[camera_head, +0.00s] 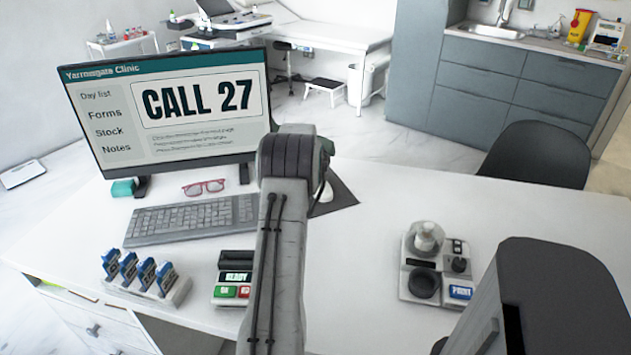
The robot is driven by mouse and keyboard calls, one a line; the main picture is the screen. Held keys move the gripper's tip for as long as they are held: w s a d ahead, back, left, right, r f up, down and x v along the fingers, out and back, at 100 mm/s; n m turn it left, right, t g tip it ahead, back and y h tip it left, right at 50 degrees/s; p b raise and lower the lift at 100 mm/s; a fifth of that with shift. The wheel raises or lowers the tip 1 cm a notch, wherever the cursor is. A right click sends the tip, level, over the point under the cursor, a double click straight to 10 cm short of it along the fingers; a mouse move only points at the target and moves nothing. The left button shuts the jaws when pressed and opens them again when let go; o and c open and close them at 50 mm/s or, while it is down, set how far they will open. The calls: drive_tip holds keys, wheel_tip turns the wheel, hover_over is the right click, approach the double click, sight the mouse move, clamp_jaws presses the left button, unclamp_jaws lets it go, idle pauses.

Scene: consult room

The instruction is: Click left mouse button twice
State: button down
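The computer mouse (326,192) is a small whitish shape on a dark mouse pad (343,192), just right of my arm. My arm hides part of the mouse and pad, so its buttons cannot be made out. The monitor (88,120) behind the keyboard reads "CALL 27", with Day list, Forms, Stock and Notes at its left. My arm rises from the bottom middle to a dark joint in front of the monitor's right edge. My gripper's fingers are hidden behind it; a small dark part shows at its right side. Contact with the mouse cannot be seen.
A grey keyboard (190,221) and red glasses (203,187) lie left of my arm. In front are blue-topped stamps (145,275) and a small terminal (232,290). A device tray (411,287) stands right. The desk between mouse pad and chair (537,155) is clear.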

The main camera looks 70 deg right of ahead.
drive_tip(key=shift+f+b, duration=0.75)
drive_tip(key=shift+b, duration=0.1)
idle(0.7)
drive_tip(key=shift+r, duration=0.2)
idle(0.3)
drive_tip(key=shift+r+p, duration=0.35)
drive_tip(key=shift+r, duration=0.2)
drive_tip(key=shift+r, duration=0.15)
drive_tip(key=shift+r+p, duration=1.45)
drive_tip(key=shift+r, duration=0.9)
